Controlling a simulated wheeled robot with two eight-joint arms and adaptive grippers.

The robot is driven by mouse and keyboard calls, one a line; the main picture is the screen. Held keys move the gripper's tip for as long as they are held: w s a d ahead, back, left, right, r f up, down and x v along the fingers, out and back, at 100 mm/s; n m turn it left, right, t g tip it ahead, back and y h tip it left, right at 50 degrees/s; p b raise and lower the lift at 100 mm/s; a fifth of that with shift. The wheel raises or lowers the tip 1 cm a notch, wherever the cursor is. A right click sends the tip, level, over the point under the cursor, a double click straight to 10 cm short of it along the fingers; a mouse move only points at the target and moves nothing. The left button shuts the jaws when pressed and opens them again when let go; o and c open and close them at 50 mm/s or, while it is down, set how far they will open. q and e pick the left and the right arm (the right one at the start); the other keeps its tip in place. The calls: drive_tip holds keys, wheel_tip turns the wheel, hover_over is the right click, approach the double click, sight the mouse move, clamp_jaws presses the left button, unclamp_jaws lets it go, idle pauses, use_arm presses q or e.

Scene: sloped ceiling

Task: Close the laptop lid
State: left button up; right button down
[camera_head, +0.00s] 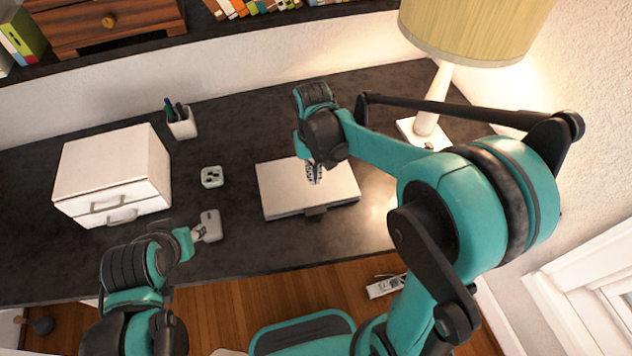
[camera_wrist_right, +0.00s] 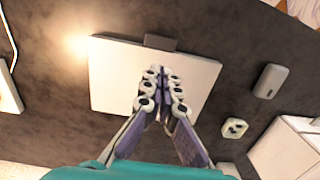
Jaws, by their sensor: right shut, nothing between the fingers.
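The laptop (camera_head: 335,185) is a pale, thin slab on the dark desk, with its lid lying flat or nearly flat; I cannot tell if a thin gap is left. It also shows in the right wrist view (camera_wrist_right: 115,75), with a small dark block at its edge. My right gripper (camera_head: 314,180) is over the lid, pointing down, shut and empty. Its fingertips (camera_wrist_right: 162,75) hide part of the lid, and I cannot tell whether they touch it. My left arm is at the lower left, away from the laptop; its fingers are not clear.
A lamp (camera_head: 425,125) stands right of the laptop. A white drawer box (camera_head: 110,170), a pen cup (camera_head: 182,128), a small pale cube (camera_head: 212,177) and a grey device (camera_head: 210,225) are to the left. The desk between them and the laptop is clear.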

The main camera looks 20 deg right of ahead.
sight(315, 209)
drive_tip(key=f+b, duration=0.1)
drive_tip(key=f, duration=0.3)
drive_tip(key=f+b, duration=0.2)
drive_tip(key=f, duration=0.3)
drive_tip(key=f+b, duration=0.2)
drive_tip(key=f, duration=0.2)
drive_tip(key=shift+s+f, duration=0.3)
drive_tip(key=shift+f, duration=0.1)
